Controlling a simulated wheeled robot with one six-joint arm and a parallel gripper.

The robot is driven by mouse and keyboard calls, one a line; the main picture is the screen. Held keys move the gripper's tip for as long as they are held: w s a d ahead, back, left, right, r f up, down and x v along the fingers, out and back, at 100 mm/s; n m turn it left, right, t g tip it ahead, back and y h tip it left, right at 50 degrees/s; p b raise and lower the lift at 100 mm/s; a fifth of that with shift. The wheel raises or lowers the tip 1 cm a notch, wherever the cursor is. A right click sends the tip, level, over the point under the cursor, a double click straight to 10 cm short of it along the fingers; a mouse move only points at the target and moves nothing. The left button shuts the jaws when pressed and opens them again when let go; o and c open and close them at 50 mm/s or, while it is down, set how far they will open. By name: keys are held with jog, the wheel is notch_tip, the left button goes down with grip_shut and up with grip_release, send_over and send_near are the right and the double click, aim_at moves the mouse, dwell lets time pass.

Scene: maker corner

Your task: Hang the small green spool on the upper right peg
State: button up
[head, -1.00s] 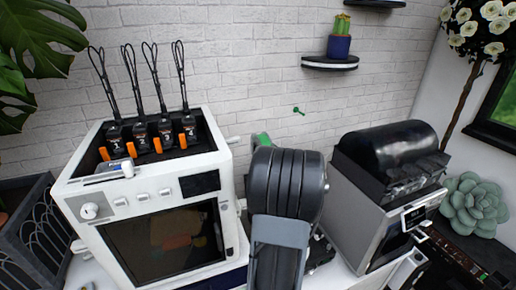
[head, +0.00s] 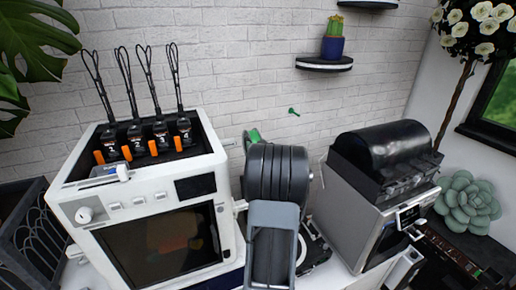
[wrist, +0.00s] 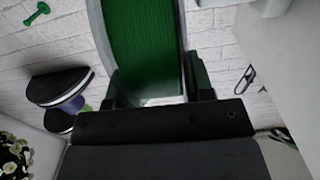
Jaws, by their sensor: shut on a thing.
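The green spool (wrist: 148,45) fills the upper middle of the wrist view, with green winding and a pale grey flange. My gripper (wrist: 160,88) is shut on it, with dark fingers on either side. In the head view the spool (head: 254,137) shows only as a green edge above my arm, which hides the rest. A small green peg (head: 293,111) sticks out of the white brick wall, right of the spool and higher in the picture. It also shows in the wrist view (wrist: 38,14), apart from the spool. A pale stub (head: 229,142) shows left of the spool.
A white printer (head: 150,195) with several black tools on top stands left of my arm. A silver machine with a black domed top (head: 385,150) stands close on the right. A wall shelf (head: 324,64) holds a potted cactus (head: 333,38). The wall around the peg is clear.

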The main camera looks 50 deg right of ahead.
aim_at(232, 143)
jog(key=shift+p+x, duration=0.55)
jog(key=shift+x, duration=2.4)
jog(key=shift+w+d+f, duration=0.2)
jog(key=shift+w, duration=0.45)
jog(key=shift+w+a+f+b, duration=0.1)
jog(key=shift+w+a+b, duration=0.45)
jog(key=shift+a, duration=0.55)
jog(key=shift+w+a+b, duration=0.5)
jog(key=shift+w+a, duration=0.1)
jog(key=shift+a, duration=0.5)
jog(key=shift+w+a+b, duration=0.55)
jog(key=shift+a, duration=0.55)
jog(key=shift+f+b, duration=0.15)
jog(key=shift+b, duration=0.2)
jog(key=o, duration=1.2)
